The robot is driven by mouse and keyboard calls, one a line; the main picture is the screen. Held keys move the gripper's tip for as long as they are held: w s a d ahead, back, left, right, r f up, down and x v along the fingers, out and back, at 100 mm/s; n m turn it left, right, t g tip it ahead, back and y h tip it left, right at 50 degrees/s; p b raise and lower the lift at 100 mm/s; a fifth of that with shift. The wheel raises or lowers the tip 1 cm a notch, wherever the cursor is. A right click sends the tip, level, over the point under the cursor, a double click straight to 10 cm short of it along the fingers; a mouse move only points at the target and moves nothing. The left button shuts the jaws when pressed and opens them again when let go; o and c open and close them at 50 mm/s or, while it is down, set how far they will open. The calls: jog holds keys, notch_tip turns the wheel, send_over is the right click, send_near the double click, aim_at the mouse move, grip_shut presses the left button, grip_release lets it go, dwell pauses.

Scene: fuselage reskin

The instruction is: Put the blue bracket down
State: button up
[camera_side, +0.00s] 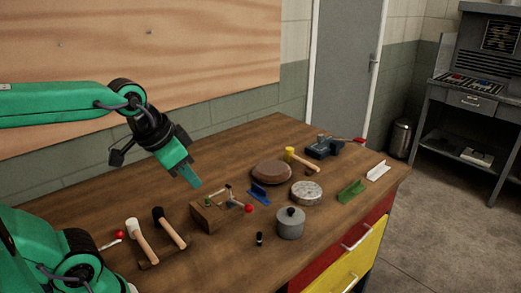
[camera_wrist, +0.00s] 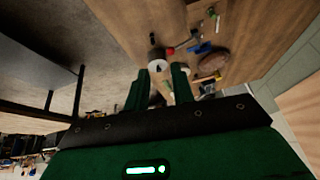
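The blue bracket (camera_side: 259,195) lies on the wooden workbench (camera_side: 120,205), between the clamp block and the round metal disc. It also shows as a small blue shape in the wrist view (camera_wrist: 203,48). My gripper (camera_side: 191,178) is in the air above the bench, to the left of the bracket and apart from it. In the wrist view its two green fingers (camera_wrist: 160,85) stand apart with a gap between them. I see nothing held between them.
A wooden block with a red-knobbed clamp (camera_side: 210,215) stands below my gripper. A lidded grey pot (camera_side: 290,223), metal disc (camera_side: 306,193), brown disc (camera_side: 271,173), green bracket (camera_side: 351,191) and white bracket (camera_side: 378,171) stand to the right. Hammers (camera_side: 145,243) lie front left.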

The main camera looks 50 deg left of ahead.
jog(key=shift+s+d+f+n, duration=0.15)
jog(key=shift+s+f+n, duration=0.25)
jog(key=shift+s, duration=0.25)
jog(key=shift+s+d+f+n, duration=0.1)
jog(key=shift+s+f+n, duration=0.25)
jog(key=shift+s, duration=0.25)
